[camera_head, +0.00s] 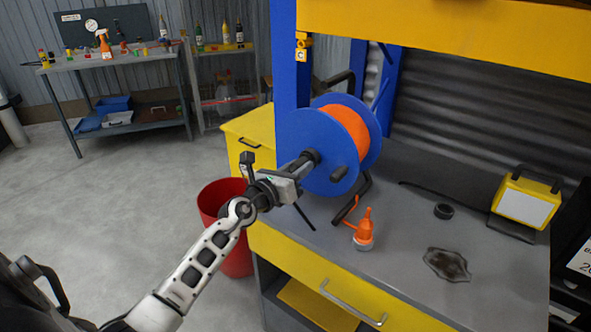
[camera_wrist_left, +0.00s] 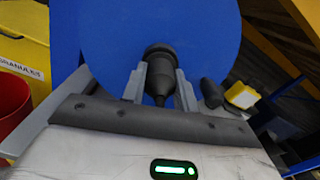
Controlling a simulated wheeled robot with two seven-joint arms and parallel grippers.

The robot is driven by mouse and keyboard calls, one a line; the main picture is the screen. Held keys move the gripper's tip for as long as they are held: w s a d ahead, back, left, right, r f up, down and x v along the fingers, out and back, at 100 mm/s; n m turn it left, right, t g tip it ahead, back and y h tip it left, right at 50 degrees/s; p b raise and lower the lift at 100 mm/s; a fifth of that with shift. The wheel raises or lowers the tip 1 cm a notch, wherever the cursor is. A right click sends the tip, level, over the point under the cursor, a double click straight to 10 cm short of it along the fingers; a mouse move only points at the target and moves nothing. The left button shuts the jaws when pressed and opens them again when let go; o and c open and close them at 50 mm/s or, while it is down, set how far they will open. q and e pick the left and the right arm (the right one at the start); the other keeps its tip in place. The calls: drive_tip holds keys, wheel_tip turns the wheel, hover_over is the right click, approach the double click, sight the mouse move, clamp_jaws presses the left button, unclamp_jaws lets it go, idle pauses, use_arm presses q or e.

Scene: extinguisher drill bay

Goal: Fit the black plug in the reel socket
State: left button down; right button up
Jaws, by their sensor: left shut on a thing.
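My left gripper (camera_head: 301,165) comes in from the left and is shut on the black plug (camera_head: 312,156) at the near face of the cable reel (camera_head: 318,132). The reel has blue side discs and orange cable. In the left wrist view, the black plug (camera_wrist_left: 160,76) sits between the two grey fingers. Its wide front end is against the middle of the blue disc (camera_wrist_left: 100,40), and its narrow end points back at me. The reel socket is hidden behind the plug, so I cannot tell how deep the plug sits. My right gripper is out of view.
The reel stands on a grey bench (camera_head: 395,215) with a yellow drawer (camera_head: 340,285). A red bin (camera_head: 237,262) stands below my left arm.

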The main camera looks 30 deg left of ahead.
use_arm(q)
drive_tip(key=shift+w+r, duration=0.1)
drive_tip(key=shift+w, duration=0.05)
drive_tip(key=c, duration=1)
unclamp_jaws()
drive_tip(key=s+p, duration=0.1)
drive_tip(key=s, duration=0.8)
drive_tip(key=shift+a, duration=0.35)
idle(0.4)
drive_tip(key=s+d+f+n+g+h, duration=0.1)
drive_tip(key=s+d+f+n+g, duration=0.3)
drive_tip(key=s+d+f+n, duration=0.5)
drive_tip(key=s+d+f+n+g, duration=0.3)
drive_tip(key=s+d+f+n, duration=0.6)
drive_tip(key=n, duration=1.3)
drive_tip(key=shift+s+d+f+g+h, duration=0.15)
drive_tip(key=shift+s+d+g+h, duration=0.4)
drive_tip(key=shift+d, duration=0.6)
